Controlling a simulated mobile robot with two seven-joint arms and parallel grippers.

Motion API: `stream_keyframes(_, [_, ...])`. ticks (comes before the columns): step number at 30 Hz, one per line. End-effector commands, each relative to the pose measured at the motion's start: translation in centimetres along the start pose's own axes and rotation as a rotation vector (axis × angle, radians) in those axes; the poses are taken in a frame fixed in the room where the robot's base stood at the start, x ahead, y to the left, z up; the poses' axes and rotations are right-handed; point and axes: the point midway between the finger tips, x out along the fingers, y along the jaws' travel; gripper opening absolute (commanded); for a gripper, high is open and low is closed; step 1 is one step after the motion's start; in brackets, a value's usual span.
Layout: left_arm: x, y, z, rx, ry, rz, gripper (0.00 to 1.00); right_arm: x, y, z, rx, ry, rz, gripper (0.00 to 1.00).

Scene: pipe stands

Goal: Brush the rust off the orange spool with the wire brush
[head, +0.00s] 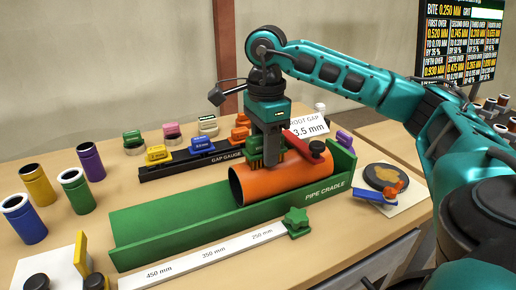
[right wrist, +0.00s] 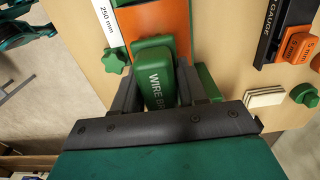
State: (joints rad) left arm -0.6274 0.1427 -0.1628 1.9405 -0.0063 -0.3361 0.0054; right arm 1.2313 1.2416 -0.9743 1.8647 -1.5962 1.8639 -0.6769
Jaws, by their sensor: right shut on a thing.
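The orange spool (head: 275,183) lies on its side in the green pipe cradle (head: 160,222), towards its right end, with its open end facing left. My right gripper (head: 270,150) points down over the spool, shut on the green wire brush (right wrist: 157,75). The brush (head: 256,158) is at the top of the spool near its open end; I cannot tell whether the bristles touch. In the right wrist view the orange spool (right wrist: 160,20) shows just beyond the brush. Rust is not clearly visible on the spool. My left gripper is not in view.
A white ruler (head: 220,257) with a green star knob (head: 296,221) lies in front. A gap gauge rack (head: 205,158) stands behind. Several coloured pipes (head: 90,162) stand left. A round dark disc (head: 384,176) lies right.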

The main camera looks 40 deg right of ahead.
Motion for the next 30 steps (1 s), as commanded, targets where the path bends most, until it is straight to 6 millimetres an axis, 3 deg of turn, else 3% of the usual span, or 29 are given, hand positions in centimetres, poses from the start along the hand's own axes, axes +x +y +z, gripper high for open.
stream_keyframes(7, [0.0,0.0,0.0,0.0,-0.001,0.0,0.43,0.0,0.0,-0.3,0.0,0.002,0.002,0.0])
stream_keyframes(22, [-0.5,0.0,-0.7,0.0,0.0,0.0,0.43,-0.1,0.0,2.4,-0.001,0.0,0.001,0.0])
stream_keyframes(30, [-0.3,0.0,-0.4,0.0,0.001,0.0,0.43,0.1,0.0,1.7,0.003,0.001,0.0,0.0])
